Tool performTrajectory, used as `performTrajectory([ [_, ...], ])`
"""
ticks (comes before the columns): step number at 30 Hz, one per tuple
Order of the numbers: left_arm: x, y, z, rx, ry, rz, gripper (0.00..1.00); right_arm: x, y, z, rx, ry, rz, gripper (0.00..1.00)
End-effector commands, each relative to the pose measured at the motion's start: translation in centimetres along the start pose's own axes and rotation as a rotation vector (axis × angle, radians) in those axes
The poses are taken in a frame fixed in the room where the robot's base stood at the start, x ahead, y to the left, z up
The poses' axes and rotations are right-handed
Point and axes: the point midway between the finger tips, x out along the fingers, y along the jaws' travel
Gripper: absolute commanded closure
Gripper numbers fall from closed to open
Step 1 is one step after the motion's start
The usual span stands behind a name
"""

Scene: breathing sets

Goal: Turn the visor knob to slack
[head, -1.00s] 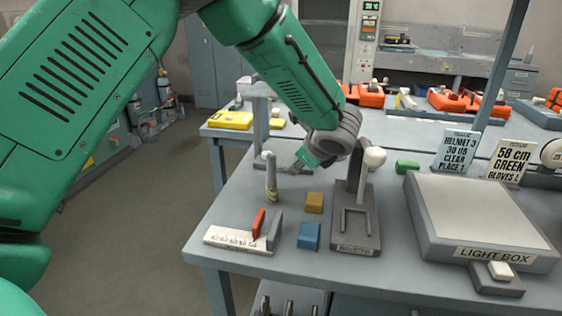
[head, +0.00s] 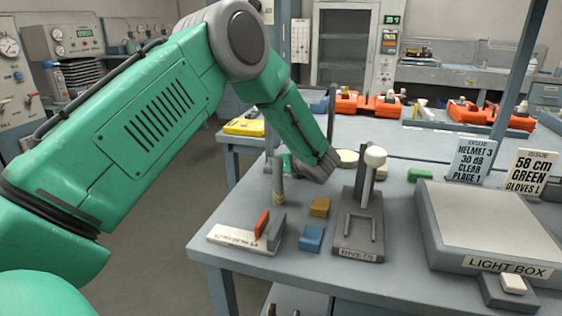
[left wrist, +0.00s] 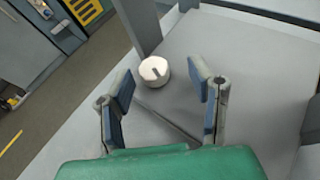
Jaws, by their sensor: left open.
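The knob (left wrist: 154,70), a round white cap with a dark mark on its top, shows in the left wrist view close to the foot of a grey post (left wrist: 138,22). My left gripper (left wrist: 164,78) is open, with its two blue-padded fingers spread. The knob lies just beyond the fingertips, nearer the left finger, and is not gripped. In the head view the green hand (head: 289,163) is low over the table, partly behind an upright peg, and its fingers are hidden. A pale disc (head: 347,157) shows beside the wrist there; I cannot tell whether it is the knob. My right gripper is not in view.
A rivets stand (head: 358,235) with a white-ball lever (head: 376,157) is close to my wrist. An upright peg (head: 278,185), ochre block (head: 319,207), blue block (head: 312,237) and red-tabbed scale (head: 238,238) are in front. A light box (head: 490,225) is at right.

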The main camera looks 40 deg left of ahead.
Motion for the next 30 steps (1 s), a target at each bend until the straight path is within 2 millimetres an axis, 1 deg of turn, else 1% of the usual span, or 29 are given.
performTrajectory([
  [1, 0.8, 0.1, 0.0, -0.003, 0.002, 0.002, 0.52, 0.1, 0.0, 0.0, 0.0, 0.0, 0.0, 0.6],
  [6, 1.7, 0.3, 0.0, -0.002, 0.003, 0.002, 0.52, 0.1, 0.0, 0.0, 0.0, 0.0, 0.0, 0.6],
  [13, 1.6, 0.2, 0.0, -0.001, 0.002, 0.002, 0.52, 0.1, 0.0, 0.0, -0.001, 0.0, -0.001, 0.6],
  [14, 1.6, 0.2, 0.0, -0.001, 0.002, 0.002, 0.59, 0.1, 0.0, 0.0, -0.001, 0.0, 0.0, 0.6],
  [15, 1.5, 0.2, 0.0, 0.0, 0.001, 0.002, 0.73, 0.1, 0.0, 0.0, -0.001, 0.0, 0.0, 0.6],
  [17, 1.4, 0.1, 0.0, 0.0, 0.0, 0.002, 0.94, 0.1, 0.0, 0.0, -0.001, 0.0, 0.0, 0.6],
  [18, 1.4, 0.1, 0.0, 0.0, 0.0, 0.003, 1.0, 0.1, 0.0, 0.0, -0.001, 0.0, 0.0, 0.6],
  [30, 1.1, 0.1, -0.1, 0.0, 0.004, 0.002, 1.0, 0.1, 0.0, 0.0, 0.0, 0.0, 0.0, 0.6],
])
